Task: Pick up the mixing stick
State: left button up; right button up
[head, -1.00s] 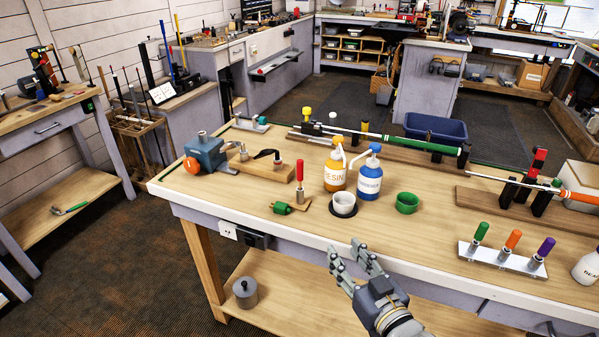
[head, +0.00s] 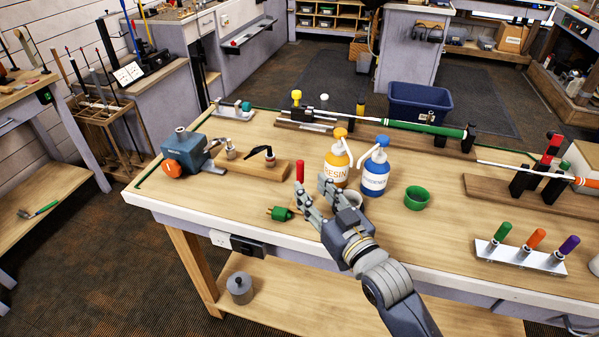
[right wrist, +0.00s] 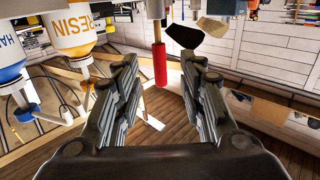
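A red-handled upright tool (head: 299,172), which looks like the mixing stick, stands near the bench's front edge; its lower part is hidden behind my fingers in the head view. My right gripper (head: 311,187) is open and empty, just in front of it and above the bench edge. In the right wrist view, which is upside down, the red handle (right wrist: 159,65) lies between my two spread fingers (right wrist: 159,75), apart from both. My left gripper is not in view.
The orange resin bottle (head: 336,168) and blue hardener bottle (head: 375,175) stand close to the right of the red handle. A green cup (head: 417,198) is further right. A green piece (head: 279,213) lies close left. A vise (head: 185,150) is at far left.

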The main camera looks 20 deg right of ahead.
aim_at(302, 176)
jog(key=shift+w+a, duration=0.1)
jog(key=shift+w, duration=0.65)
jog(key=w, duration=0.1)
jog(key=w+p, duration=0.1)
jog(key=w, duration=0.2)
jog(key=shift+w+a+r+p, duration=0.1)
jog(key=shift+a+r+p, duration=0.2)
jog(key=shift+a+p, duration=0.1)
jog(key=shift+w+a, duration=0.1)
jog(key=shift+w, duration=0.25)
jog(key=shift+w+f, duration=0.1)
jog(key=shift+w, duration=0.05)
jog(key=c, duration=0.8)
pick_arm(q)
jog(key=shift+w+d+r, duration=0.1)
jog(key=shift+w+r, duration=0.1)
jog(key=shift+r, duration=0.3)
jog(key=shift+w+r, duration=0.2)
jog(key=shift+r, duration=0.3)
pick_arm(e)
grip_shut()
